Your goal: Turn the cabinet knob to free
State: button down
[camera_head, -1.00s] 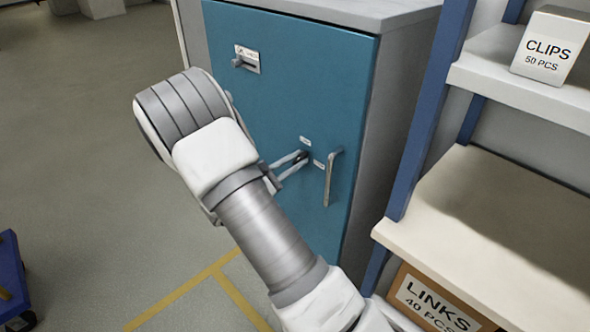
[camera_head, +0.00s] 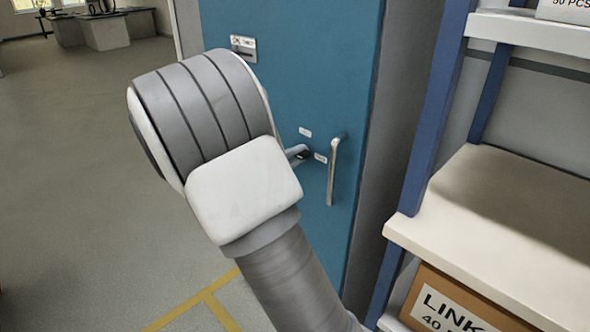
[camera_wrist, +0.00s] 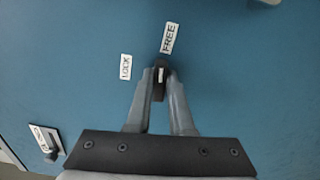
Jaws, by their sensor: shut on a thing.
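The cabinet knob (camera_wrist: 161,71) is small and dark with a white mark, on the blue cabinet door (camera_head: 292,75). In the wrist view the mark runs nearly straight up, roughly toward the FREE label (camera_wrist: 170,38). The LOCK label (camera_wrist: 125,67) is to the knob's upper left. My gripper (camera_wrist: 161,76) is shut on the knob, one finger on each side, hiding part of it. In the head view my gripper (camera_head: 298,151) shows only in part beyond my wrist, with the knob (camera_head: 306,155) at its tips.
A metal door handle (camera_head: 333,172) stands just right of the knob. A latch with a label plate (camera_head: 243,47) is higher on the door. A shelf rack (camera_head: 500,205) with a LINKS box (camera_head: 450,305) stands close on the right. Open floor (camera_head: 80,200) lies left.

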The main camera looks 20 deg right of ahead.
jog(key=shift+f+m+b, duration=0.2)
jog(key=shift+m+b, duration=0.4)
jog(key=shift+b, duration=0.15)
jog(key=shift+r+m, duration=0.15)
jog(key=shift+m, duration=0.15)
jog(key=c, duration=0.8)
grip_release()
jog(key=p+v, duration=0.2)
jog(key=v, duration=1.5)
jog(key=shift+a+p, duration=0.2)
jog(key=shift+p, duration=0.2)
jog(key=shift+s, duration=0.1)
